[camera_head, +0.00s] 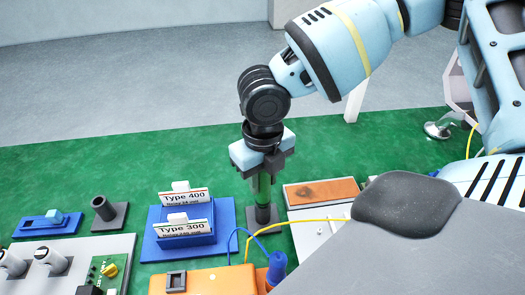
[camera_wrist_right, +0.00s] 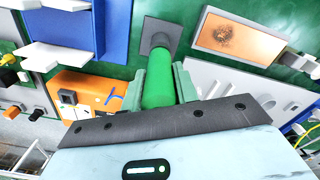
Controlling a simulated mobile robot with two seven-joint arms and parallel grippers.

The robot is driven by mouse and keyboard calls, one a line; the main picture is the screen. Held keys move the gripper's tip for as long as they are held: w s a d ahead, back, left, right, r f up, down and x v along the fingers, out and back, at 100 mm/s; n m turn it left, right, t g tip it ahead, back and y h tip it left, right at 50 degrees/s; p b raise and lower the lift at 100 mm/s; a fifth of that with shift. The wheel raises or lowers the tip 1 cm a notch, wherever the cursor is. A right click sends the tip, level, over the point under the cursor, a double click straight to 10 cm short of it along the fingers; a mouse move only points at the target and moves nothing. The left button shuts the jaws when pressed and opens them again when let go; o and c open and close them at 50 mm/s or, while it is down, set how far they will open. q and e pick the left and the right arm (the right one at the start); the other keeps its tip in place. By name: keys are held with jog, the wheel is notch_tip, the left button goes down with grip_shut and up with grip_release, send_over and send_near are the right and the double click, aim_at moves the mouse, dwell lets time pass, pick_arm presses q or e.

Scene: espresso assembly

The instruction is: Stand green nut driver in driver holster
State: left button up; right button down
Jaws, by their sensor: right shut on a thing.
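My right gripper (camera_head: 262,165) points straight down and is shut on the green nut driver (camera_head: 261,187). The driver stands upright beneath the fingers. Its lower end meets the dark grey driver holster (camera_head: 251,217), a short tube on a square base. How deep the driver sits in the tube is hard to tell. In the right wrist view the green driver (camera_wrist_right: 158,88) lies between the two fingers, and its far end lines up with the holster (camera_wrist_right: 152,27). My left gripper is not in view.
A blue stand (camera_head: 152,249) with Type 400 and Type 300 labels is left of the holster. A white box with an orange-brown top (camera_head: 320,193) is close on the right. An orange box (camera_head: 212,284) with blue and yellow wires is in front. The green mat (camera_head: 130,150) behind is clear.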

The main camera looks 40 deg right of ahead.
jog(key=shift+f, duration=0.15)
dwell(0.4)
dwell(0.4)
dwell(0.5)
jog(key=c, duration=1)
grip_release()
